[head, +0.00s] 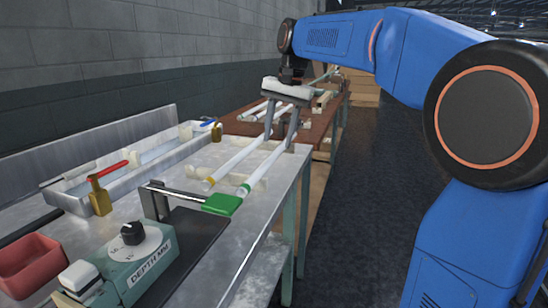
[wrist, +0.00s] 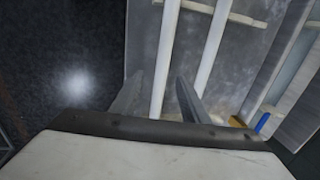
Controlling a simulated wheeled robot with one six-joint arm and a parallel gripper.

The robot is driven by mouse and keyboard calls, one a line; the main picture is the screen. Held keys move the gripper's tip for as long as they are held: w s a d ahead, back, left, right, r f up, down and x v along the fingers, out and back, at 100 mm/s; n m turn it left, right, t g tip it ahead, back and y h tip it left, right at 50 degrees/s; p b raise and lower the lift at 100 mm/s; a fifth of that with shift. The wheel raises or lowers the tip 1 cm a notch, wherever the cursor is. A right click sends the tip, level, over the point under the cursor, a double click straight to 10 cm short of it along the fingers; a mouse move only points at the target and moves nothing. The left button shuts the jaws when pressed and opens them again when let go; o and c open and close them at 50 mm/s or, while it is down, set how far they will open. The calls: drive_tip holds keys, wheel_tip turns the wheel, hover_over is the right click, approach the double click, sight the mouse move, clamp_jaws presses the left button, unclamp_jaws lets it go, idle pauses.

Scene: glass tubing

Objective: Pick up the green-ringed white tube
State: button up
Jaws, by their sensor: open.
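The green-ringed white tube (head: 262,172) lies along the metal bench, with its green ring at the near end. A second white tube with a yellow ring (head: 232,163) lies parallel to its left. My gripper (head: 278,143) is open above the far part of the green-ringed tube, one finger on each side. In the wrist view, the tube nearer the bench edge (wrist: 168,50) runs between the open fingers (wrist: 159,76). The other tube (wrist: 209,50) is outside the right finger. No rings show there, and contact with the fingers cannot be told.
A green handle (head: 222,204) and a depth gauge (head: 133,258) stand near the tubes' near ends. A metal trough (head: 75,204) with a red-handled valve (head: 100,195) lies to the left. A red bin (head: 30,262) is at the near left. Open floor lies to the right.

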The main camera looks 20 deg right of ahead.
sight(273, 155)
drive_tip(key=shift+w+a+f, duration=0.1)
drive_tip(key=shift+a+f, duration=0.1)
drive_tip(key=shift+f, duration=0.7)
drive_tip(key=shift+w+a+f, duration=0.15)
drive_tip(key=shift+a+f, duration=0.1)
drive_tip(key=shift+f, duration=0.7)
drive_tip(key=shift+w+a+f, duration=0.1)
drive_tip(key=shift+a+f, duration=0.1)
drive_tip(key=shift+f, duration=0.7)
clamp_jaws()
